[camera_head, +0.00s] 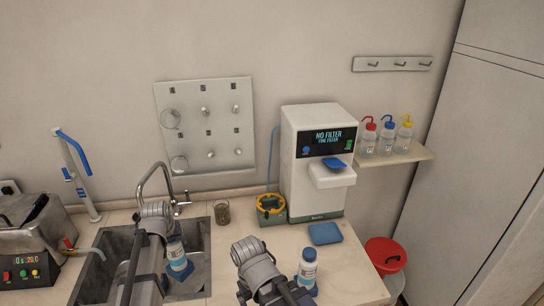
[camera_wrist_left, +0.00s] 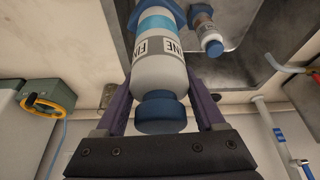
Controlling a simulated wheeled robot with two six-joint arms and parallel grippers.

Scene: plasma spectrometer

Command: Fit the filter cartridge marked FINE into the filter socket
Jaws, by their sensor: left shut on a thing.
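My left gripper (camera_head: 162,246) is shut on the FINE cartridge (camera_head: 178,255), a white bottle with a light-blue band, blue cap and blue base, held over the sink. In the left wrist view the FINE cartridge (camera_wrist_left: 160,60) sits between the two fingers (camera_wrist_left: 163,110), its lettering partly visible. The green block with a yellow ring (camera_head: 271,204), apparently the filter socket, stands beside the white spectrometer (camera_head: 318,150), apart from the cartridge. My right arm's fingertips are unclear beside another blue-capped cartridge (camera_head: 308,268).
The sink (camera_head: 205,262) has a curved tap (camera_head: 158,180) behind it. A glass jar (camera_head: 222,212) stands between sink and socket. A blue pad (camera_head: 325,233) lies before the spectrometer. Another cartridge (camera_wrist_left: 207,32) shows against the sink in the wrist view.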

